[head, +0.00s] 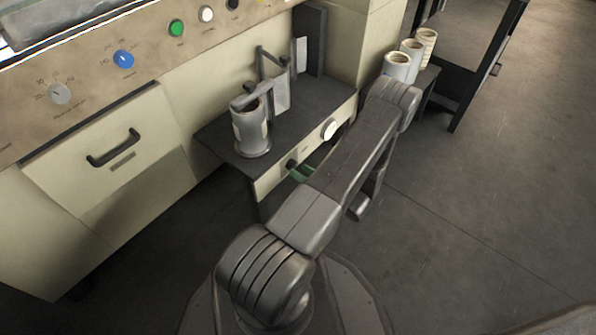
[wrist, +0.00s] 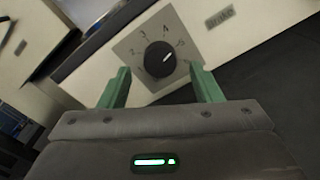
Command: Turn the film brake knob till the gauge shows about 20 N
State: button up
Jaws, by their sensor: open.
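The black brake knob (wrist: 160,58) sits on a grey dial plate with numbers in the wrist view. Its white pointer line points up and right, towards the 5. My gripper (wrist: 160,70) is open, with one green finger on each side of the knob's lower part; I cannot tell whether either touches it.
A film roll (head: 250,132) stands on the dark shelf (head: 222,140) with metal arms behind it. Several spare rolls (head: 397,66) stand beyond my arm. The beige machine cabinet (head: 80,190) with buttons and knobs is at left. Floor (head: 470,230) at right is clear.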

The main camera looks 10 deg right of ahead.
jog(key=shift+x, duration=1.3)
jog(key=c, duration=1)
jog(key=shift+n, duration=0.3)
jog(key=n, duration=0.6)
jog(key=shift+n, duration=0.3)
jog(key=n, duration=0.3)
jog(key=shift+n, duration=2.2)
